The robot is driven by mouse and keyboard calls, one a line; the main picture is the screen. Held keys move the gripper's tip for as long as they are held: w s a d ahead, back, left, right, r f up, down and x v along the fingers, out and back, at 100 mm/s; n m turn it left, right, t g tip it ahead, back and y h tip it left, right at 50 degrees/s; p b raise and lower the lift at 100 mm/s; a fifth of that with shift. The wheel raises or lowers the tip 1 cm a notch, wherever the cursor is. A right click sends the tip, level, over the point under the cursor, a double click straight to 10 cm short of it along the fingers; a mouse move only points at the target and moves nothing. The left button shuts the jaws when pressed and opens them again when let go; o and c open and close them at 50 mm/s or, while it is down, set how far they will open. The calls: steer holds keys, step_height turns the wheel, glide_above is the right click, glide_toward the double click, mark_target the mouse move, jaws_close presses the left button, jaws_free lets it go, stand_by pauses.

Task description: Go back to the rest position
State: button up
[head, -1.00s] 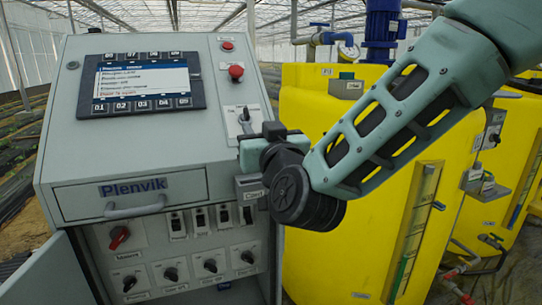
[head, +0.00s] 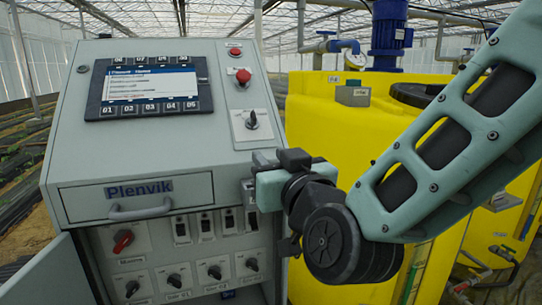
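My arm reaches in from the right side of the picture. The selector switch (head: 251,121) on the sloped panel is now clear of my gripper.
The cabinet has a screen (head: 150,86), a red button (head: 243,76), a drawer handle (head: 139,209) and a red rotary switch (head: 122,241). Its lower door (head: 45,275) stands open at left. Yellow tanks (head: 345,120) stand behind my arm. A blue pump (head: 389,30) is above them.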

steer(key=s+d+f+n+g+h, duration=0.1)
steer(key=s+d+f+n+g, duration=0.1)
steer(key=s+f+g, duration=0.55)
steer(key=s+d+f+n+g+h, duration=0.1)
steer(key=s+d+f+n+g, duration=0.1)
steer(key=s+f+g, duration=0.5)
steer(key=s+d+f+g+h, duration=0.3)
steer(key=s+d, duration=0.5)
steer(key=shift+s+d+h, duration=0.15)
steer(key=shift+d+h, duration=0.05)
steer(key=shift+h, duration=0.2)
